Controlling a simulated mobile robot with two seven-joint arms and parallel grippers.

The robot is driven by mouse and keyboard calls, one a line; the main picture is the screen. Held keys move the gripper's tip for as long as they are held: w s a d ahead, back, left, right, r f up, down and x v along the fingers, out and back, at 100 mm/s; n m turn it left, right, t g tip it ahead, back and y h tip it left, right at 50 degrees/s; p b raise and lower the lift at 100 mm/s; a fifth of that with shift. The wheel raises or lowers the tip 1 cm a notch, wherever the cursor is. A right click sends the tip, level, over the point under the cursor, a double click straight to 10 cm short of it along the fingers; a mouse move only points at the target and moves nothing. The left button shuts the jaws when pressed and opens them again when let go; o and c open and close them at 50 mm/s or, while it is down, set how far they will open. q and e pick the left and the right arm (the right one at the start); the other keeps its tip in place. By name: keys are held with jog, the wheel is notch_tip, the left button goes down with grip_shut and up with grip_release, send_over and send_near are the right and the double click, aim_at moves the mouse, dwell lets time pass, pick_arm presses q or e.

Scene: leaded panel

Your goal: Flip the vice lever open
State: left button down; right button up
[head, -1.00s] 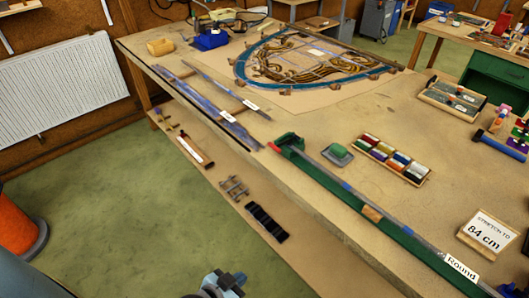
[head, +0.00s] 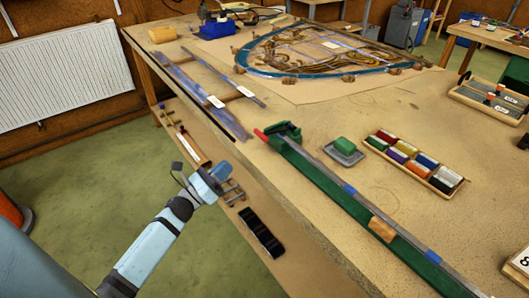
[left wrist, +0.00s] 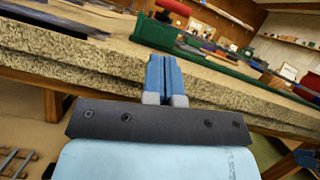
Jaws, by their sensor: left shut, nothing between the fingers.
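A grey strip lies along the green rail (head: 330,181), with a wooden block (head: 382,229) beside it. A green sponge in a tray (head: 343,149) and a box of coloured blocks (head: 415,161) stand to the right. Lead strips (head: 200,88) lie left. A lower shelf (head: 290,245) runs below the edge.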

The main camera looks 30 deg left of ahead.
pick_arm(q)
jog(key=shift+w+d+r+m+h+p, duration=0.25)
jog(key=shift+w+d+r+m, duration=0.35)
jog(key=shift+w, duration=0.95)
jog(key=shift+w+d+r+m+h+p, duration=0.35)
jog(key=shift+w+r, duration=0.45)
jog(key=shift+w, duration=0.75)
jog(key=shift+w+d+r+m+h+p, duration=0.15)
jog(key=shift+w+d+r+m, duration=0.5)
jog(key=shift+w, duration=0.9)
pick_arm(e)
jog(key=shift+d+r, duration=0.1)
jog(key=shift+d, duration=0.05)
pick_arm(q)
jog(key=shift+a+r, duration=0.1)
pick_arm(e)
jog(key=shift+s, duration=0.15)
pick_arm(q)
jog(key=shift+y, duration=0.35)
pick_arm(e)
jog(key=shift+s, duration=0.1)
